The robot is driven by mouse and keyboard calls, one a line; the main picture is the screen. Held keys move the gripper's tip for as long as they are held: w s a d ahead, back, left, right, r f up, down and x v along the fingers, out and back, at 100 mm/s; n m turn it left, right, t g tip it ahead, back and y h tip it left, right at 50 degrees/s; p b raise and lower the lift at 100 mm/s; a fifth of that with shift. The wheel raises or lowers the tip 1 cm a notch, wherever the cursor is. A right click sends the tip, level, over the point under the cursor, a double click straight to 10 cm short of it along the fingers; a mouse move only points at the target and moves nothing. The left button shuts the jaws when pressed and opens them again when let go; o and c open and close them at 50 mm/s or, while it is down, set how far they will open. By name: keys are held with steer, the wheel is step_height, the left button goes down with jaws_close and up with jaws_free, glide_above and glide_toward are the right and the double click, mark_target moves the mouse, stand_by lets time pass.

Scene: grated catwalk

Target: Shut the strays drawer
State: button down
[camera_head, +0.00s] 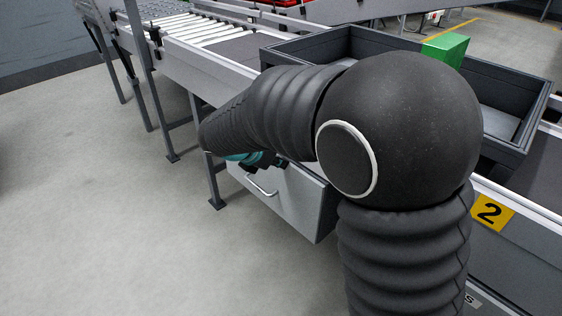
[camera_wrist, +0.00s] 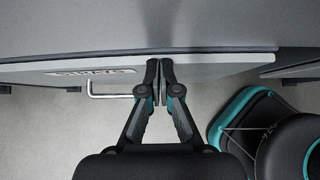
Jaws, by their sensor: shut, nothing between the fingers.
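The drawer's light grey front (camera_head: 300,203) with its silver bar handle (camera_head: 262,187) shows below the conveyor in the head view. The front stands out from the frame beside it, but my arm hides its top, so I cannot tell how far. In the wrist view the drawer front (camera_wrist: 215,65) is a narrow, slightly slanted strip with a blurred label (camera_wrist: 92,72). Its handle (camera_wrist: 107,96) is left of my gripper (camera_wrist: 161,68). The gripper is shut and empty, with its fingertips over the front near its middle; contact is unclear. In the head view my arm mostly hides the gripper.
A dark tray (camera_head: 497,68) with a green block (camera_head: 445,47) sits on the conveyor behind my arm. Conveyor legs (camera_head: 205,150) stand at left. The floor (camera_head: 120,230) in front is clear.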

stand_by(0.4)
steer(key=s+a+f+p+v, duration=0.1)
steer(key=a+f+p+v, duration=0.1)
steer(key=v, duration=1.1)
steer(key=s+f+m+g+y, duration=0.2)
steer(key=s+f+m, duration=0.2)
steer(key=f+m, duration=0.15)
steer(key=s+d+r+m+y, duration=0.2)
steer(key=s+d+r+m, duration=0.1)
steer(key=s+d+m, duration=0.4)
steer(key=s+d+r+m+t+y, duration=0.1)
steer(key=s+d+r+m+y, duration=0.1)
steer(key=s+d+m, duration=0.6)
steer(key=d+r+m, duration=0.1)
steer(key=d+m, duration=0.5)
steer(key=d, duration=0.3)
steer(key=shift+s+d+r, duration=0.15)
steer(key=shift+s+d, duration=0.1)
steer(key=shift+s, duration=0.1)
